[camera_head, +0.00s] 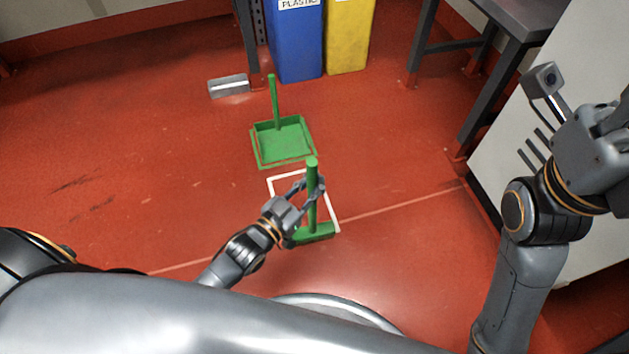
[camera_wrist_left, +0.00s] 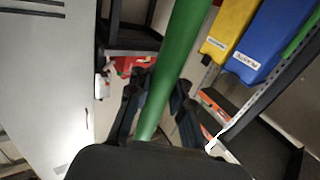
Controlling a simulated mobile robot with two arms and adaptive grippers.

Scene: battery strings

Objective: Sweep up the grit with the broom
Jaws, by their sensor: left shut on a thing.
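The green broom (camera_head: 312,195) stands nearly upright, its head (camera_head: 312,234) low at the floor near a white outlined rectangle (camera_head: 288,178). My left gripper (camera_head: 314,190) is shut on the broom's handle. In the left wrist view the green handle (camera_wrist_left: 180,60) runs between the dark fingers. A green dustpan (camera_head: 284,142) with an upright handle stands on the red floor just beyond the rectangle. I cannot make out grit for certain. My right arm is raised at the right; its fingers are out of the picture.
A blue bin (camera_head: 296,45) and a yellow bin (camera_head: 347,38) stand at the back. A dark table (camera_head: 520,18) and a pale cabinet (camera_head: 500,165) are at the right. The floor at left is clear, with dark smudges (camera_head: 75,184).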

